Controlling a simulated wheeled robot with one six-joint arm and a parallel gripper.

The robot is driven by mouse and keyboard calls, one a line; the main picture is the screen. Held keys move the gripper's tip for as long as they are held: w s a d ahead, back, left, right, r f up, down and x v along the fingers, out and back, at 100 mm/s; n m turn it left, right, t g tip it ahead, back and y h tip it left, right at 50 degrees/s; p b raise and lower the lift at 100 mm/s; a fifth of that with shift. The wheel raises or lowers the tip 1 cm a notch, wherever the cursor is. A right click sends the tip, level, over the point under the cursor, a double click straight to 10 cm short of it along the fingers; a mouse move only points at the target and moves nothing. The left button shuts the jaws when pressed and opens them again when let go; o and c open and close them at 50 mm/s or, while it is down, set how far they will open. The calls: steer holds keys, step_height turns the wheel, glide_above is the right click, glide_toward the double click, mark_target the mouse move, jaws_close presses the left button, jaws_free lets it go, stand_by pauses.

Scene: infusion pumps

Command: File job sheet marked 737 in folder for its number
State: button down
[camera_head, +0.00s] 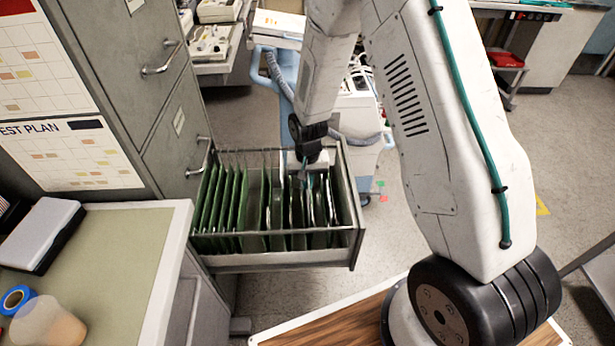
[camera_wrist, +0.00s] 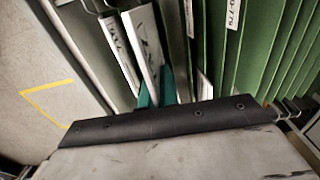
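The open file drawer (camera_head: 275,262) holds a row of green hanging folders (camera_head: 222,205), dense at the left and looser at the right. My gripper (camera_head: 304,178) points down into the right half of the drawer, among the folders. In the wrist view, white sheet-like edges with dark marks (camera_wrist: 146,45) stand beside teal parts that look like my fingertips. The black edge of my gripper hides the lower part, so its grip on a sheet is unclear. A green folder (camera_wrist: 258,60) at the right has a label (camera_wrist: 234,12) ending in 779. I cannot read 737 anywhere.
The grey cabinet (camera_head: 135,75) stands behind the drawer at the left. A pale blue cart (camera_head: 355,150) stands behind the drawer.

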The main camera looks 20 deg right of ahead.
steer(key=shift+f, duration=3.65)
steer(key=shift+s+f, duration=0.1)
steer(key=c, duration=1.6)
jaws_free()
steer(key=shift+r, duration=4.05)
steer(key=s+d+r+n, duration=0.1)
steer(key=s+r, duration=0.9)
steer(key=r, duration=0.2)
steer(key=s+d+r+n+t, duration=0.1)
steer(key=s+r, duration=0.8)
steer(key=r, duration=0.3)
steer(key=s+d+r+n, duration=0.1)
steer(key=s+r, duration=0.9)
steer(key=r, duration=0.2)
steer(key=shift+s+r+n, duration=0.3)
